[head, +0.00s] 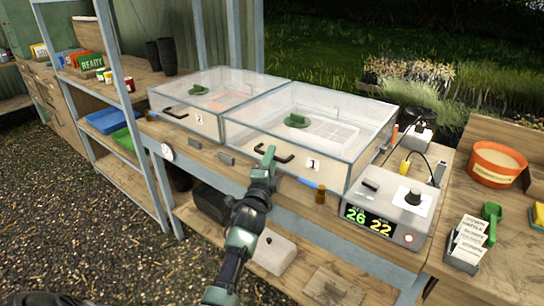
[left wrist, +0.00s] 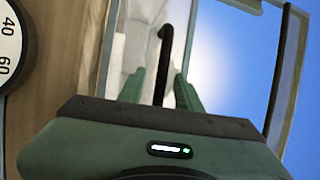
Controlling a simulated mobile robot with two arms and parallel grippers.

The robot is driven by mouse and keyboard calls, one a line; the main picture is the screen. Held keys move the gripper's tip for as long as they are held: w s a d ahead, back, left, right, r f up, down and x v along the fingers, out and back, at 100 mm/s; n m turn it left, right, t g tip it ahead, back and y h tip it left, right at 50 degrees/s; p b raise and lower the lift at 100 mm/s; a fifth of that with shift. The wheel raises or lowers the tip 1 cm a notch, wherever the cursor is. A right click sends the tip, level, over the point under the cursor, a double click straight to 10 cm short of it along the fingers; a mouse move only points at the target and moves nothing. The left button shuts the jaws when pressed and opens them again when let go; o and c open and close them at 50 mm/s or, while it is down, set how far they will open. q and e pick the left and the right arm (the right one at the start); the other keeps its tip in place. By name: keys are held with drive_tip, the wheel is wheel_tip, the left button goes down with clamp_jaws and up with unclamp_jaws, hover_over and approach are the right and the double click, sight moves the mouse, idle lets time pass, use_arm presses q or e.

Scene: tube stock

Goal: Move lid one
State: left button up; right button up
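Lid one (head: 316,110) is a clear box-shaped cover on the right-hand propagator. It has a green round vent (head: 297,120) on top and a black handle (head: 284,155) at its front, left of the label "1". It sits closed on its base. My left gripper (head: 267,155) is at the left end of this handle. In the left wrist view my left gripper (left wrist: 159,74) has its two green fingers apart, with the black handle (left wrist: 164,50) between them. Gaps show on both sides of the handle. My right gripper is not in view.
Lid two (head: 208,95) stands directly left of lid one. A control box (head: 385,208) reading 26 and 22 is to the right. A shelf post (head: 130,105) rises at the left. An orange pot (head: 495,165) stands on the right bench.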

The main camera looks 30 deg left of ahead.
use_arm(q)
drive_tip(key=shift+w+a+r, duration=0.1)
drive_tip(key=shift+w+a, duration=0.1)
drive_tip(key=shift+w, duration=0.3)
drive_tip(key=shift+c, duration=0.2)
clamp_jaws()
idle(1.0)
